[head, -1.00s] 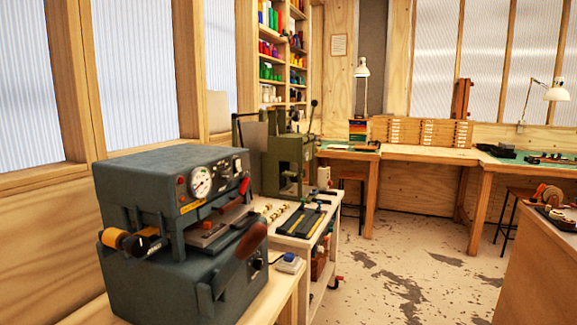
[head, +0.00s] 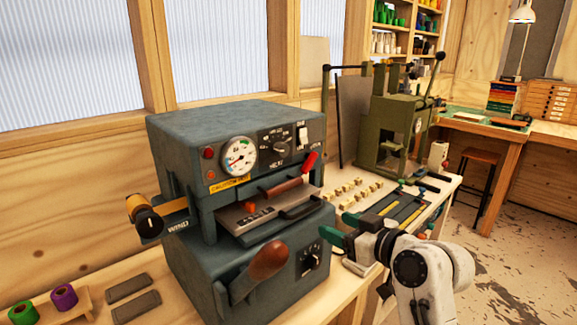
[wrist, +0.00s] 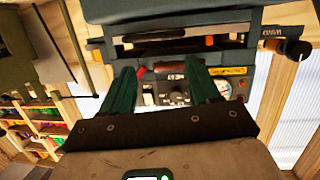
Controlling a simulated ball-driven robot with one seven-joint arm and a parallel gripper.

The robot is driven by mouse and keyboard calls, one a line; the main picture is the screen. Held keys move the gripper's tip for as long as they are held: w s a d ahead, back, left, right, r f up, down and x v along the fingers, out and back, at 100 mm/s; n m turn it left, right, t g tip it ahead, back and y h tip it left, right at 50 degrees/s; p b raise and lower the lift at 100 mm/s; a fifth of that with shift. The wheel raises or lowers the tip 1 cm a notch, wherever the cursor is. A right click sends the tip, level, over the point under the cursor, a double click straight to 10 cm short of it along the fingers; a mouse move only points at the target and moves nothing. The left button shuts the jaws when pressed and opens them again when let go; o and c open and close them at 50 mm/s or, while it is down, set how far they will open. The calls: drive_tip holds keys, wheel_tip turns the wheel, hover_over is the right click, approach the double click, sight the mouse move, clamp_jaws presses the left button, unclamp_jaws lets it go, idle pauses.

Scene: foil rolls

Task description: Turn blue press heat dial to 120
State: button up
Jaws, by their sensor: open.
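The blue-grey press (head: 235,118) stands on the bench in the head view. Its upper front panel has a round gauge (head: 239,156) and, to the right, a dark dial (head: 281,147) with small markings. A second dark dial (head: 311,260) is on the lower front. My gripper (head: 337,236) is open and empty, with green fingers, in front of the press's right side. The wrist view shows the press upside down beyond the fingers (wrist: 160,66), with the upper dial (wrist: 180,97) between them.
A wooden-handled lever (head: 268,260) and a red-tipped lever (head: 310,161) stick out from the press front. A yellow-black roll (head: 146,217) sits on its left.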

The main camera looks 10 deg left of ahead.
sight(285, 151)
drive_tip(key=w+a+r+n+t+y, duration=0.1)
drive_tip(key=w+a+r, duration=0.1)
drive_tip(key=r, duration=0.4)
drive_tip(key=w+a+r+n+y, duration=0.1)
drive_tip(key=a+r+y, duration=0.15)
drive_tip(key=r, duration=0.35)
drive_tip(key=shift+h, duration=0.35)
drive_tip(key=p+x, duration=0.2)
drive_tip(key=x, duration=0.9)
drive_tip(key=shift+s+a+f, duration=0.15)
drive_tip(key=shift+a, duration=0.05)
drive_tip(key=shift+c, duration=0.2)
drive_tip(key=c, duration=1)
